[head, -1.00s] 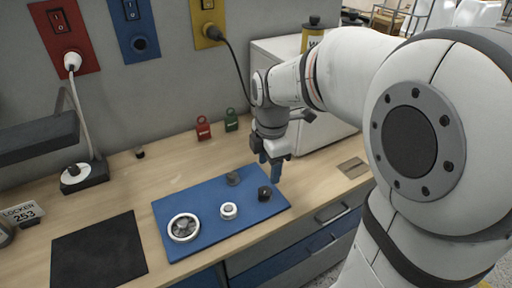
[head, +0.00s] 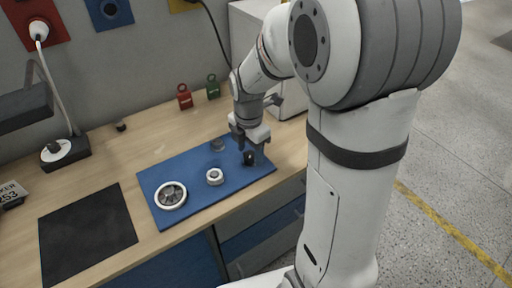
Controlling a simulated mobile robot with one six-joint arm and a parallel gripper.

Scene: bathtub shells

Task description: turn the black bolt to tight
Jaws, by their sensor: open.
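The black bolt (head: 249,159) stands at the right end of the blue mat (head: 190,206). My gripper (head: 251,152) is open and points down right over the bolt, with a finger to either side of its upper part as seen here. I cannot tell whether the fingers touch it. The gripper partly hides the bolt's top. I cannot make out how far the bolt is screwed in.
On the mat are a grey knob (head: 217,144), a white ring-shaped part (head: 214,177) and a larger white-rimmed wheel (head: 171,195). A black pad (head: 85,233) lies at left. Red (head: 184,97) and green (head: 213,87) padlocks stand behind.

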